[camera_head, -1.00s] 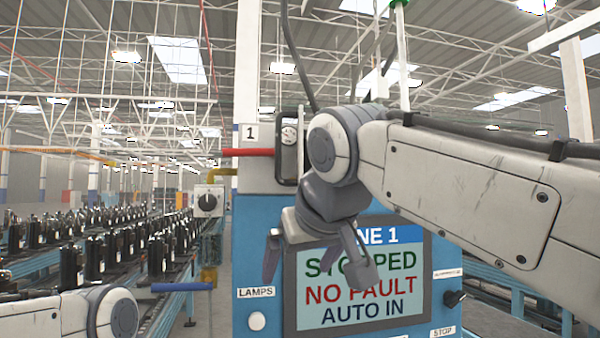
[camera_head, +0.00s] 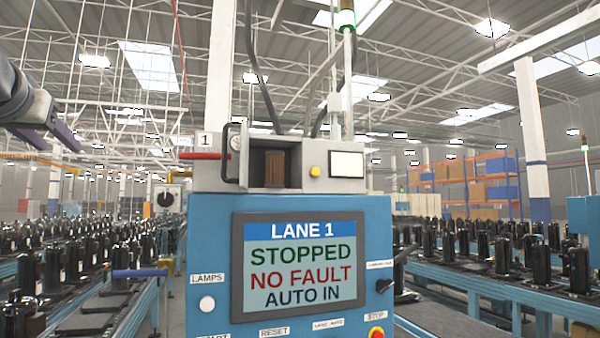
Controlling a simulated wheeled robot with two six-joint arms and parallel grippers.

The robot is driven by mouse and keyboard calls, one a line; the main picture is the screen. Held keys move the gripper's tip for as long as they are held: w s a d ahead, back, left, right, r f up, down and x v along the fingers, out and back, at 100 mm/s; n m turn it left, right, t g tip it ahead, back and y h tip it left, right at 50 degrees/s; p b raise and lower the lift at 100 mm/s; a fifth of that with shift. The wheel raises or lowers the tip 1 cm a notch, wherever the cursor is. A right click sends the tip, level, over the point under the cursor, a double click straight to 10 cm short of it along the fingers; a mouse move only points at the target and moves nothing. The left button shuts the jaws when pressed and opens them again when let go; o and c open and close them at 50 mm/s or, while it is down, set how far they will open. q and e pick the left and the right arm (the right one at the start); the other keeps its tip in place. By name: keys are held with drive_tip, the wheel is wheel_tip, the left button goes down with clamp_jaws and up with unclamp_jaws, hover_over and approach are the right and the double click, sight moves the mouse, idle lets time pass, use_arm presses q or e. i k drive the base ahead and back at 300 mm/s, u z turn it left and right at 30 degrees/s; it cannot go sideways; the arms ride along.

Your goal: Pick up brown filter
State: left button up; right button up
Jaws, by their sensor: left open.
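The brown filter (camera_head: 274,168) stands upright inside an open grey housing (camera_head: 250,160) on top of the blue Lane 1 control cabinet (camera_head: 212,225). Its ribbed front is in plain view. My right gripper is out of view.
The cabinet screen (camera_head: 300,263) reads stopped, no fault, auto in. Conveyors with many black compressors run on both sides. The space before the housing is clear.

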sight(274, 159)
drive_tip(key=u, duration=0.4)
drive_tip(key=k, duration=0.15)
drive_tip(key=z, duration=1.55)
drive_tip(key=i, duration=1.05)
drive_tip(key=u, duration=0.75)
